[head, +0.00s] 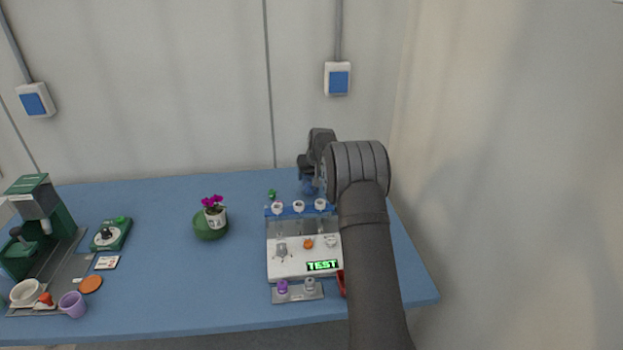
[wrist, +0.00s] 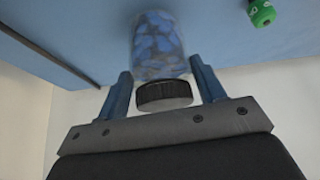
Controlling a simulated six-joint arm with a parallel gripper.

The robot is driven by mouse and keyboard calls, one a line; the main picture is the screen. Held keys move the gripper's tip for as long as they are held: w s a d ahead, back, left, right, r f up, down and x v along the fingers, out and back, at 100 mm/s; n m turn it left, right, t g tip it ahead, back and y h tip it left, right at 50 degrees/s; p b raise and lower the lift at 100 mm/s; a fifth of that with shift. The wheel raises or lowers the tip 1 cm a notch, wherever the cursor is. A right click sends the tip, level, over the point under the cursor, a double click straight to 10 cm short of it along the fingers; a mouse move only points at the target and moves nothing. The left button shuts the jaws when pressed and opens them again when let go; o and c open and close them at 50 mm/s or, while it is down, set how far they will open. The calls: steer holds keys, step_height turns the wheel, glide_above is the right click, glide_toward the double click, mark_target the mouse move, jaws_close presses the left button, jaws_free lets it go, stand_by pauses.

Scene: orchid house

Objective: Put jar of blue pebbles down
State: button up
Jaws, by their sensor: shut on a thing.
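The jar of blue pebbles (wrist: 158,42) is clear with a dark lid (wrist: 163,96) and sits between the two blue fingers of my gripper (wrist: 160,70) in the wrist view. My gripper is shut on it, with the lid on the side towards my palm. In the head view my gripper (head: 308,180) is at the back right of the blue table (head: 160,260), behind the white test device. The jar shows there only as a small blue patch (head: 309,188), partly hidden by my gripper. I cannot tell whether its base touches the table.
A small green object (head: 271,194) stands left of my gripper; a green one also shows in the wrist view (wrist: 262,13). The white device (head: 290,266) with a TEST display is in front. A potted orchid (head: 215,216) is further left.

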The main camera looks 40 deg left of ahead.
steer(key=shift+f, duration=0.9)
steer(key=shift+f, duration=0.2)
steer(key=o, duration=1.3)
steer(key=shift+s+d+r, duration=0.1)
steer(key=shift+d+r, duration=0.05)
steer(key=shift+r, duration=0.45)
steer(key=v, duration=1.1)
